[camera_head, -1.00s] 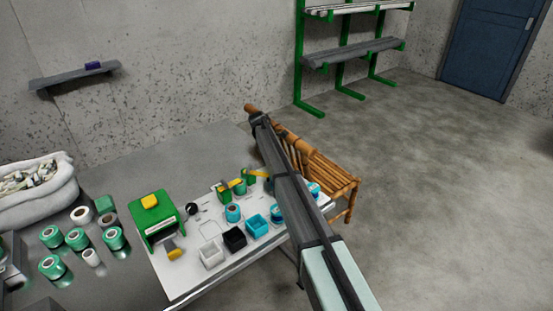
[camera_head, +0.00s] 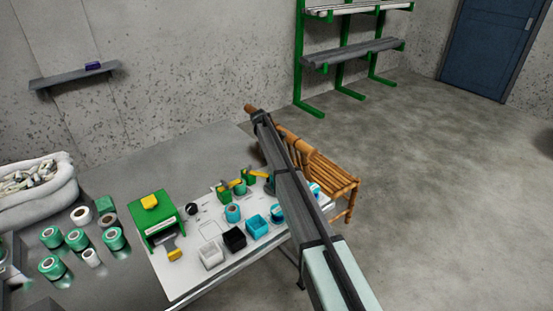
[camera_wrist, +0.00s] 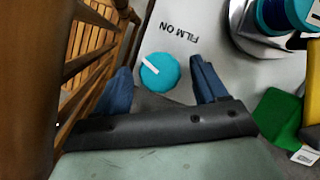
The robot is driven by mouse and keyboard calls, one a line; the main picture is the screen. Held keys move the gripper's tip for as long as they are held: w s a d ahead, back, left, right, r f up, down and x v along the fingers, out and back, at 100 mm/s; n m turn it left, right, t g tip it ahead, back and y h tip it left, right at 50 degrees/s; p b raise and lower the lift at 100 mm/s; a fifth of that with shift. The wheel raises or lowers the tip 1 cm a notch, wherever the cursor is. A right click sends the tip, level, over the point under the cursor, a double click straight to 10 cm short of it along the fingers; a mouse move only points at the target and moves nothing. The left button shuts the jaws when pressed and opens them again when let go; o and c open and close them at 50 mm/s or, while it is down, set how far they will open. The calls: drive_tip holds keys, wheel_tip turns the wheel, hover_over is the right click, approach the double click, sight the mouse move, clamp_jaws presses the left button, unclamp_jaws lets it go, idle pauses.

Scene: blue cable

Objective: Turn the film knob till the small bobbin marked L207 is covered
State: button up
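In the wrist view, a round teal knob (camera_wrist: 160,72) with a white pointer bar sits on the white panel beside the printed words "FILM ON", which appear upside down. My gripper (camera_wrist: 161,66) is open, its two blue fingers on either side of the knob with gaps visible. Whether the fingertips reach down to the knob's height I cannot tell. A teal bobbin (camera_wrist: 285,14) stands on a shiny metal round base at the upper right. I cannot read L207 on any bobbin.
A green box (camera_head: 158,221), a black bin (camera_head: 233,239) and a blue bin (camera_head: 256,227) stand on the panel. Several green spools (camera_head: 77,239) stand at the left. A green block (camera_wrist: 276,115) is near my gripper's right.

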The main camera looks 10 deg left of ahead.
drive_tip(key=v, duration=1.3)
drive_tip(key=shift+r, duration=0.4)
drive_tip(key=s+d+n+t+y, duration=0.2)
drive_tip(key=s+d+n+t, duration=0.25)
drive_tip(key=s+n, duration=0.45)
drive_tip(key=w+f+n, duration=0.2)
drive_tip(key=f, duration=0.2)
drive_tip(key=w+f+n, duration=0.2)
drive_tip(key=f+n, duration=0.1)
drive_tip(key=f, duration=0.1)
drive_tip(key=w+d+f+n+t, duration=0.1)
drive_tip(key=w+f+n, duration=0.1)
drive_tip(key=w+f, duration=0.1)
drive_tip(key=shift+f+n+y, duration=0.3)
drive_tip(key=shift+f+y, duration=0.1)
drive_tip(key=shift+f, duration=0.45)
